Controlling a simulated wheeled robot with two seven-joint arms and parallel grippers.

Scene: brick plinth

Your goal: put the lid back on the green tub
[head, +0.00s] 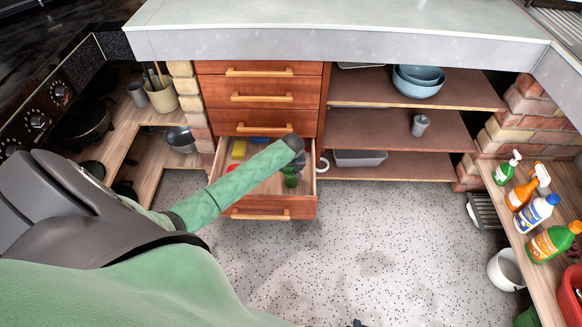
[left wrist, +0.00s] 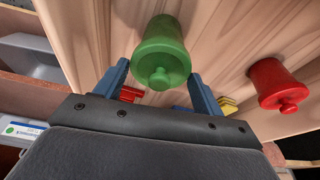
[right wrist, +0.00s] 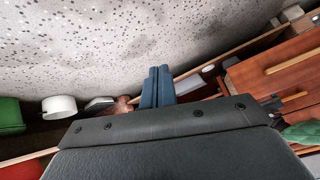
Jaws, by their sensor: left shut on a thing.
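The green tub (left wrist: 165,30) stands in the open drawer, and the green also shows in the head view (head: 291,181). Its green lid (left wrist: 160,65), with a round knob, faces the left wrist camera and appears seated on the tub. My left gripper (left wrist: 160,84) has its blue fingers on either side of the lid, shut on it; in the head view it is over the drawer (head: 289,166). Whether a thin gap lies between lid and tub cannot be told. My right gripper (right wrist: 157,85) is shut and empty, its fingers together, away from the drawer.
A red lidded tub (left wrist: 268,78) stands beside the green one. Yellow (head: 240,150) and blue (head: 260,140) things lie at the drawer's back. The drawer (head: 306,202) has raised walls. Spray bottles (head: 527,195) stand on the right bench.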

